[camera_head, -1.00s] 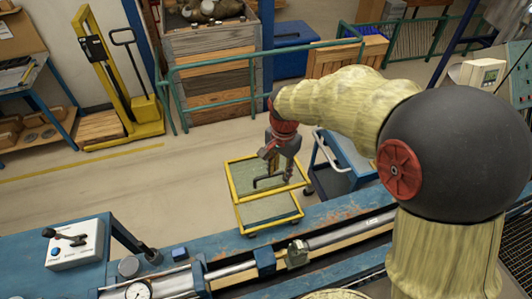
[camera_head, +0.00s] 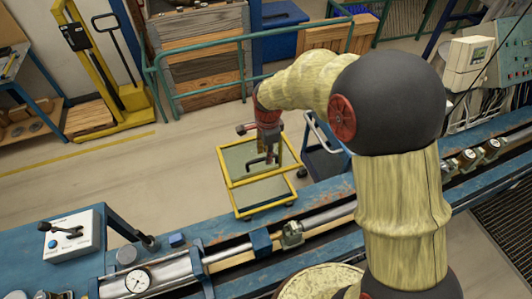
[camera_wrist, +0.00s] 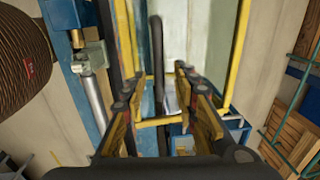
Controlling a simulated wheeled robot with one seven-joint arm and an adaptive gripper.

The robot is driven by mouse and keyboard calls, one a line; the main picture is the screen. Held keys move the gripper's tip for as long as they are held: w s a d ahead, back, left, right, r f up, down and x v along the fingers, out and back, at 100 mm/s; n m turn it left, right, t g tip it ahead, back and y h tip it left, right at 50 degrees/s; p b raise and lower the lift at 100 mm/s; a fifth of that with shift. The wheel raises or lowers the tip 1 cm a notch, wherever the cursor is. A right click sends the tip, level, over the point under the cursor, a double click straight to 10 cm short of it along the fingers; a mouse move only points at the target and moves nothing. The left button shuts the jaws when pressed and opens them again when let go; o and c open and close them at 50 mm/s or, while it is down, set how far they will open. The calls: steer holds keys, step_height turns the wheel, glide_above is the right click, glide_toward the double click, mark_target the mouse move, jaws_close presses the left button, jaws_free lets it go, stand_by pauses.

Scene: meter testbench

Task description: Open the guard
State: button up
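The guard appears to be the yellow-framed panel structure (camera_head: 236,197) just behind the blue bench. It has pale, clear-looking panels. A dark bar handle (camera_head: 256,160) shows on its upper panel, and the frame looks closed, though its hinge cannot be made out. My gripper (camera_head: 270,146) points down in front of the upper panel, close to the handle. In the wrist view the two fingers of my gripper (camera_wrist: 160,100) are apart. The dark handle (camera_wrist: 158,65) runs between them in the picture. No contact is visible, and the depth gap cannot be told.
The blue bench (camera_head: 330,195) carries a metal pipe (camera_head: 225,258), a dial gauge (camera_head: 137,280) and a lever control box (camera_head: 72,238). A green rail (camera_head: 205,95) and wooden crates (camera_head: 200,50) stand behind. A blue cart (camera_head: 325,150) is close right of the guard.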

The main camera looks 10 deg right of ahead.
steer(key=shift+f, duration=0.5)
jaws_close()
stand_by(0.7)
